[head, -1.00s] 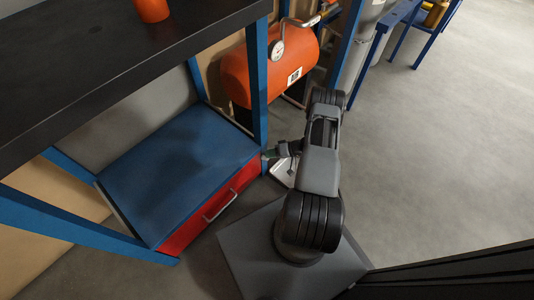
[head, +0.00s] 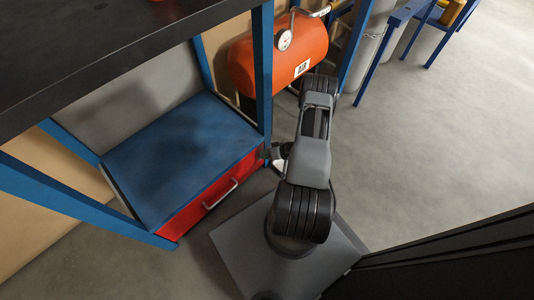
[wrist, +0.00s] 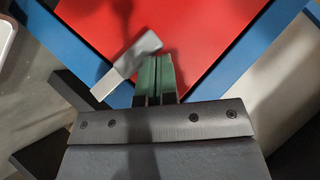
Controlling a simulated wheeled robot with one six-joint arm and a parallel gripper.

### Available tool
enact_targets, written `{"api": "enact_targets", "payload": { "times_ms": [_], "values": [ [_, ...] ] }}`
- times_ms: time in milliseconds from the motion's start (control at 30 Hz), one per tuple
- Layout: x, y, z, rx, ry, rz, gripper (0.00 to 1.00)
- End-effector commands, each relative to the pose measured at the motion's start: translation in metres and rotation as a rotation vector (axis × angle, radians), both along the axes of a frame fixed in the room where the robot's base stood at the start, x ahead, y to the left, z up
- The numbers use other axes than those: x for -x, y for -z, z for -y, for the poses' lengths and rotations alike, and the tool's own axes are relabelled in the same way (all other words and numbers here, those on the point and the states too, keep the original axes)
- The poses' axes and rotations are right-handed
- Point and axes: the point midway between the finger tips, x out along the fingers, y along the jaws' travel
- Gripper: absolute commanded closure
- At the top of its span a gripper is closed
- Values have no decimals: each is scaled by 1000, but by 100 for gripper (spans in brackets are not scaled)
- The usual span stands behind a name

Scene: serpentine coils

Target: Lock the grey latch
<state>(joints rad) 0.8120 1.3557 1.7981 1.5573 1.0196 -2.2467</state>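The grey latch (wrist: 126,68) shows in the wrist view as a small tilted bar, with a wider rounded upper end and a pale lower end. It lies at the edge of the red drawer front (wrist: 205,30), over the blue frame. My gripper (wrist: 155,72) has green-tipped fingers side by side with only a thin line between them. They are just right of the latch, close to or touching its upper end; I cannot tell which. Nothing shows between the fingers. In the head view my gripper is mostly hidden by my arm, beside the red drawer (head: 185,210); the latch cannot be made out there.
The drawer has a metal handle (head: 220,194) and sits under a blue top (head: 180,150) in a blue-post frame (head: 262,75). An orange air tank (head: 275,60) stands behind. A dark shelf (head: 110,50) overhangs at upper left. Floor at right is clear.

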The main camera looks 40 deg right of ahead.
Motion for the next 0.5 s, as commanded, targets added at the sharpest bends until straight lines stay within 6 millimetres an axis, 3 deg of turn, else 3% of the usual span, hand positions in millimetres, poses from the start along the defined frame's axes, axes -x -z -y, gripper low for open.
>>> {"api": "enact_targets", "payload": {
  "times_ms": [500],
  "values": [
    [1, 11, -8, -1, -1, 0, 100]
  ]
}}
